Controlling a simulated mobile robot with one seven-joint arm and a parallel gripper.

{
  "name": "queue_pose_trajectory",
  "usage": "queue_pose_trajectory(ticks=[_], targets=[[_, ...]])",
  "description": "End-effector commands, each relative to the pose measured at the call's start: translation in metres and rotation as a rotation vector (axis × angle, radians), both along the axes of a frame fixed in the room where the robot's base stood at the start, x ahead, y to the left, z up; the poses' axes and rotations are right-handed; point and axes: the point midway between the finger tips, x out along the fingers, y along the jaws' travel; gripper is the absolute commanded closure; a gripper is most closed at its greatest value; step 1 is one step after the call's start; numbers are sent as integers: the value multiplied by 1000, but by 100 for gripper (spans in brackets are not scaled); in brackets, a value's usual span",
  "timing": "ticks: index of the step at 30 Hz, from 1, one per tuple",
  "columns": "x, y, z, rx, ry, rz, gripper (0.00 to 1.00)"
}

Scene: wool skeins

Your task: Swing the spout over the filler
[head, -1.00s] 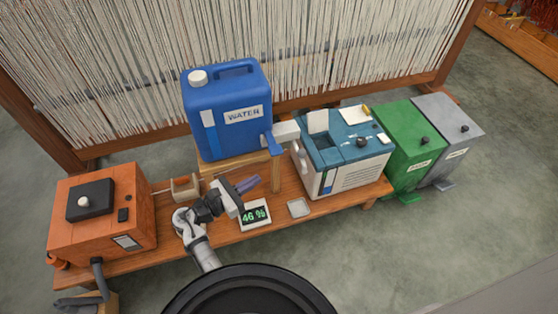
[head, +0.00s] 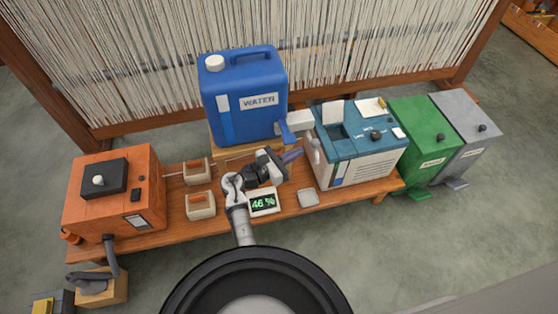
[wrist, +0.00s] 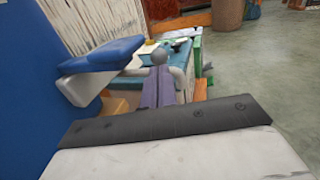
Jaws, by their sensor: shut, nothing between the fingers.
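The blue water jug (head: 245,105) stands on a wooden stand. Its blue spout (head: 286,133) sticks out from the lower right side, beside a pale block (head: 298,121). The spout also looms at left in the wrist view (wrist: 100,54). The filler seems to be the dark recess in the teal top of the white machine (head: 332,137). My gripper (head: 292,156) is shut and empty, its purple fingers just below the spout and near the machine's left side. In the wrist view, the fingers (wrist: 160,88) point at a grey rounded handle (wrist: 160,56); contact cannot be told.
A display reading 46 % (head: 263,203) and a small pale tray (head: 308,197) lie on the wooden bench. An orange machine (head: 115,205) and two cream boxes stand left. Green (head: 420,140) and grey bins stand right. A loom with pale threads stands behind.

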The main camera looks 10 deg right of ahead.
Motion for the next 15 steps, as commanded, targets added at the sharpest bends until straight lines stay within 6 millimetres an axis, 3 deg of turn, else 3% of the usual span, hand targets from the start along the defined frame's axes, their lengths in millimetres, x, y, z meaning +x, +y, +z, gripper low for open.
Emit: queue_pose_trajectory(ticks=[6, 15], targets=[[9, -26, 0, 0, 0, -1, 100], [12, -32, 0, 0, -1, 1, 100]])
